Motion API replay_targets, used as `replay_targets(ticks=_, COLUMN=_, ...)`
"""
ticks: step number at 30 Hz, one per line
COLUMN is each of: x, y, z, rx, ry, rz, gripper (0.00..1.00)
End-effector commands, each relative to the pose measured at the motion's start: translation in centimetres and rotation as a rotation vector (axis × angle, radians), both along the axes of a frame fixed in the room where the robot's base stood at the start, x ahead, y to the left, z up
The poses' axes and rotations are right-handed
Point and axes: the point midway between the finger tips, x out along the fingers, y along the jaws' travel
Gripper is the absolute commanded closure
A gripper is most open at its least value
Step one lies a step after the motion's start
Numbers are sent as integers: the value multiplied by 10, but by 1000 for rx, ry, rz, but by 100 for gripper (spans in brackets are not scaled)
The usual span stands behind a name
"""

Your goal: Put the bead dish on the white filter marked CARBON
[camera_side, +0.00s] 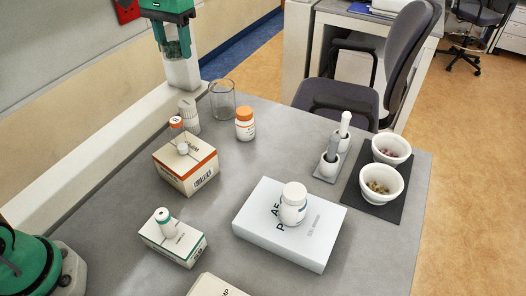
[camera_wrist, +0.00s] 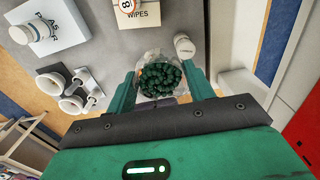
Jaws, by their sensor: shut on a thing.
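My gripper (camera_wrist: 160,73) is shut on the bead dish (camera_wrist: 159,84), a small round dish heaped with dark green beads, held between its two green fingers. In the side view my gripper (camera_side: 176,46) is high at the back left, above the table and apart from the things on it. The dish is hard to make out there.
A clear glass beaker (camera_side: 222,103) and an orange-capped bottle (camera_side: 244,126) stand at the back. An orange-striped box (camera_side: 180,172), a green-striped box (camera_side: 178,248) and a white box (camera_side: 310,245) carry bottles. Bare table lies between.

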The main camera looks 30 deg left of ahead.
Motion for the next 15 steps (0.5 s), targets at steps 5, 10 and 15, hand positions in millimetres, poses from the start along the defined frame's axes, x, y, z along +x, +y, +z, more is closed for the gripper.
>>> replay_targets(ticks=5, x=0, y=-3, z=-13, rx=0, ry=1, rz=170, gripper=71)
replay_targets(ticks=10, x=2, y=-11, z=-28, rx=0, ry=0, rz=336, gripper=71)
replay_targets(ticks=15, x=3, y=-22, z=-43, rx=1, ry=0, rz=498, gripper=71)
